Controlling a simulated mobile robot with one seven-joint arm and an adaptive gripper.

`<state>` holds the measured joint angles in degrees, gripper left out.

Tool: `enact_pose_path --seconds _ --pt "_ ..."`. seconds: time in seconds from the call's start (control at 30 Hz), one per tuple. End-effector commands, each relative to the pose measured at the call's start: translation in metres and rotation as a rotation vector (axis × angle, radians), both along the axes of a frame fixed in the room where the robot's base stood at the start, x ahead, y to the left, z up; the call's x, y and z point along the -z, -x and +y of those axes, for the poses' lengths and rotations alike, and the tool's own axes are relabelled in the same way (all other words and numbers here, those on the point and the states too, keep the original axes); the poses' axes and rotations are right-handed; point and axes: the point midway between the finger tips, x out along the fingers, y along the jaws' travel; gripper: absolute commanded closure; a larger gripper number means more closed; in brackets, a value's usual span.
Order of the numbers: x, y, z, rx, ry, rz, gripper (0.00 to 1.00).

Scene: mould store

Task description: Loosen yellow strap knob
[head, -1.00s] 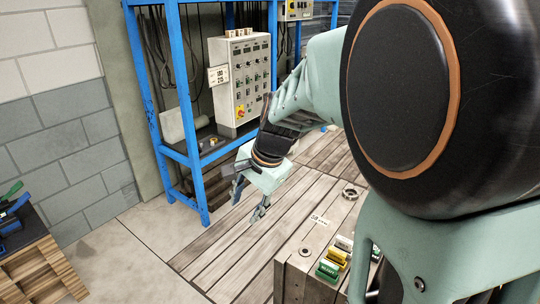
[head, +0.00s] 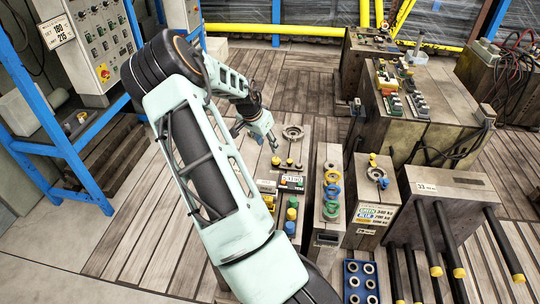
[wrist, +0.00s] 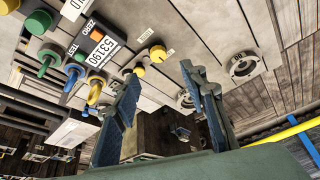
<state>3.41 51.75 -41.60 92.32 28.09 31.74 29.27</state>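Several yellow knobs show on the mould blocks; I cannot tell which is the strap knob. In the wrist view one round yellow knob (wrist: 158,53) stands beside a printed label, just beyond my gripper (wrist: 160,74). A smaller yellow knob (wrist: 138,70) is left of it, by the left finger. In the head view a yellow knob (head: 276,161) sits on the block below and right of my gripper (head: 255,141). My gripper's fingers are spread, with nothing between them, apart from the block.
A counter box (wrist: 97,41) marked TEST and ZERO is beside green (wrist: 48,62) and blue (wrist: 72,78) knobs. A metal ring (head: 293,132) lies on the block's far end. Black bars (head: 447,238) with yellow ends jut out at right. Plank floor (head: 125,200) at left is clear.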

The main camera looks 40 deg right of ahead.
Motion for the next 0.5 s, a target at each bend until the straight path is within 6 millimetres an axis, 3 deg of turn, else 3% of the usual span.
enact_pose_path --seconds 0.23,0.5 --pt "0.024 0.002 -0.015 0.005 0.006 0.008 0.6" --pt "0.07 -0.001 -0.033 0.004 0.006 0.008 0.6"
